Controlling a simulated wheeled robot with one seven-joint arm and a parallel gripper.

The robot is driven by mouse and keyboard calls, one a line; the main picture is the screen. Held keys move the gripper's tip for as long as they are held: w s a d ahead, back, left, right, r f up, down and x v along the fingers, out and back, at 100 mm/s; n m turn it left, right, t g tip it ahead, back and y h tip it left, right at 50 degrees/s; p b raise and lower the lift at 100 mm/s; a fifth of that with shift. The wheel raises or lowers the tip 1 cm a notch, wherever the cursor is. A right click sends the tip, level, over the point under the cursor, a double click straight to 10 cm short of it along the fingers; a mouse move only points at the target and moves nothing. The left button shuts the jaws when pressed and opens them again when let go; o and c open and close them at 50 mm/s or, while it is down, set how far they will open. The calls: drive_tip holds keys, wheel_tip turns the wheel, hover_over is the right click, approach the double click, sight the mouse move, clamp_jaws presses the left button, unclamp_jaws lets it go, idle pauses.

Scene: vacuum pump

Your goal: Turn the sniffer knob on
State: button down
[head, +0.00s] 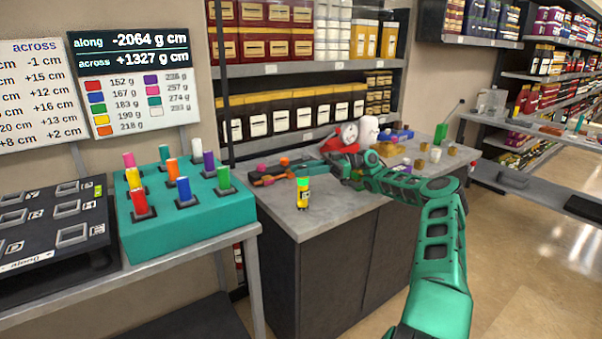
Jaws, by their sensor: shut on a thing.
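My teal arm reaches in from the lower right over the grey counter (325,216). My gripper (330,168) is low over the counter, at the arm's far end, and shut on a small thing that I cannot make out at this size. A red and white device (347,136) stands just behind it, partly hidden by the arm. To the left, an orange knob-like piece (284,161) and a pink one (261,168) sit by a dark low object (268,178). I cannot tell which piece is the sniffer knob, or its setting.
A white cylinder (369,129), a blue box (398,134) and several small blocks lie behind the arm. A teal block with coloured pegs (165,235) is on the left table.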

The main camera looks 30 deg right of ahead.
drive_tip(key=shift+f, duration=0.1)
drive_tip(key=c, duration=1.5)
unclamp_jaws()
drive_tip(key=shift+d, duration=0.15)
drive_tip(key=shift+s+d, duration=0.3)
drive_tip(key=shift+d, duration=1.45)
drive_tip(key=shift+s+d, duration=0.25)
drive_tip(key=shift+d, duration=1.5)
drive_tip(key=shift+s+d, duration=0.3)
drive_tip(key=shift+d, duration=1.45)
